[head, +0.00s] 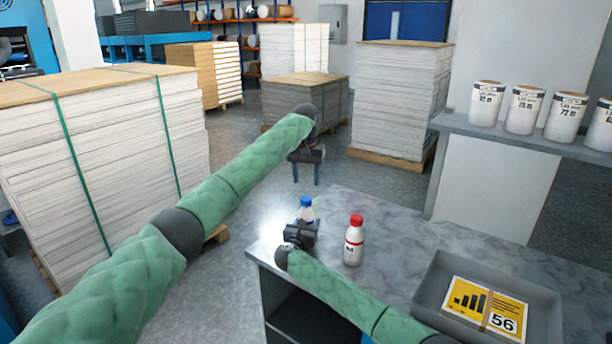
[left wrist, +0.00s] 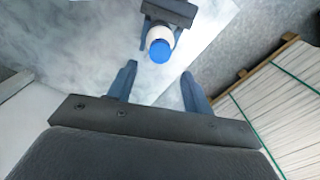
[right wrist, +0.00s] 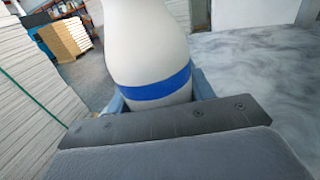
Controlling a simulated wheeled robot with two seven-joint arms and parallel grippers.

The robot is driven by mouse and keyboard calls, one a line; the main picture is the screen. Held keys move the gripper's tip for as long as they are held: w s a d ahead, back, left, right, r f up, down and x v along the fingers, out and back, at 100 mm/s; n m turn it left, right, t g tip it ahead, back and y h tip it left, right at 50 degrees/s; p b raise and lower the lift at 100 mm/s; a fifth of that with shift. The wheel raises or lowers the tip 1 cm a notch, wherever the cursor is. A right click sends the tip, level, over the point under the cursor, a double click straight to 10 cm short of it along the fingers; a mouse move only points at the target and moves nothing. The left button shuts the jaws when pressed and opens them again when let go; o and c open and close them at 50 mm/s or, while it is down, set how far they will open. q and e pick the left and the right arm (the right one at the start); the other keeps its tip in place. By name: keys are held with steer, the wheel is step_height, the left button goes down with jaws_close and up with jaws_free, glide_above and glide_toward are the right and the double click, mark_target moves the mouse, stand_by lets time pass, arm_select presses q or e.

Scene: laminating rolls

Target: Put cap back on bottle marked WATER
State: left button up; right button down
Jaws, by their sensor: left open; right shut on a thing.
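A white bottle (head: 305,214) with a blue cap (head: 306,201) on its top stands upright at the table's far left corner. My right gripper (head: 301,235) is shut around it. The right wrist view shows the white body and blue band of the bottle (right wrist: 150,60) between the fingers; its top is cut off. My left gripper (head: 306,175) is open and empty, pointing down above the bottle. In the left wrist view the blue cap (left wrist: 160,51) lies just beyond the open fingertips, apart from them. I cannot read WATER on any label.
A red-capped white bottle (head: 354,242) stands right of the held bottle. A grey tray (head: 432,285) with a yellow card marked 56 is at the right. White canisters (head: 526,109) stand on a shelf. The middle of the table (head: 400,235) is clear.

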mark_target(306, 198)
arm_select(q)
steer(key=shift+f, duration=3.75)
steer(key=shift+c, duration=0.4)
steer(key=c, duration=0.9)
steer(key=o, duration=1.1)
steer(key=shift+o, duration=0.2)
steer(key=shift+r, duration=0.1)
step_height(306, 198, up, 12)
steer(key=shift+w, duration=0.1)
arm_select(e)
steer(key=shift+c, duration=2.4)
jaws_free()
